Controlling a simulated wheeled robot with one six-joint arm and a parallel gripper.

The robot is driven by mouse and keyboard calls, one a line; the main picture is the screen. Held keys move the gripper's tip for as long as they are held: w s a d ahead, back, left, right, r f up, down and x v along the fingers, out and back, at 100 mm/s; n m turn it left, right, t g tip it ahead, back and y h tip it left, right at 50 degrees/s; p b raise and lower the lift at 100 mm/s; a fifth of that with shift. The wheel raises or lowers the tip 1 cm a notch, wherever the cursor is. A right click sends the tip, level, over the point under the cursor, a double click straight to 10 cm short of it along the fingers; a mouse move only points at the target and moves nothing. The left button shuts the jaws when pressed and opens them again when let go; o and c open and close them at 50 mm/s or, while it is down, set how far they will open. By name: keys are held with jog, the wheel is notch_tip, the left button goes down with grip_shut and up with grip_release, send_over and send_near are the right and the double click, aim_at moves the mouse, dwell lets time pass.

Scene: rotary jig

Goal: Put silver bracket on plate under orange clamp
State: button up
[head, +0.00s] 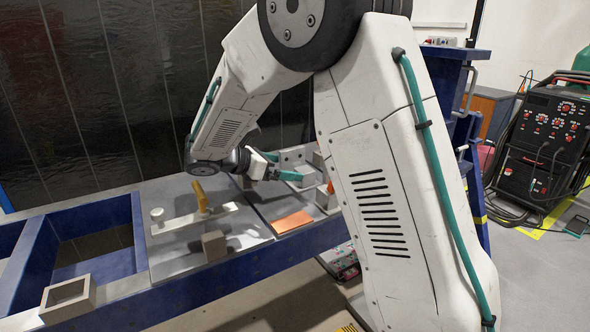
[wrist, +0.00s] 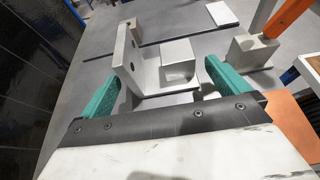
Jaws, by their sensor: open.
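The silver bracket (wrist: 128,57) in the wrist view has an upright face with holes and a flat base, with a box-like block (wrist: 178,58) against it. In the head view the bracket (head: 292,156) is partly hidden by my arm. My gripper (wrist: 165,88) is open, its two green fingers apart on either side of the bracket's near part; contact cannot be told. In the head view my gripper (head: 280,166) points right at it. An orange clamp arm (wrist: 287,20) rises above a grey block at the wrist view's upper right; only a small orange part (head: 330,187) shows in the head view.
A flat orange plate (head: 292,222) lies nearer the table's front edge. A yellow-orange handle (head: 200,195) stands on a pale bar (head: 180,222) to the left. A grey block (head: 214,245) and a hollow square piece (head: 68,299) stand along the front.

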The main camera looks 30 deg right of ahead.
jog(key=v, duration=0.6)
jog(key=shift+a, duration=0.2)
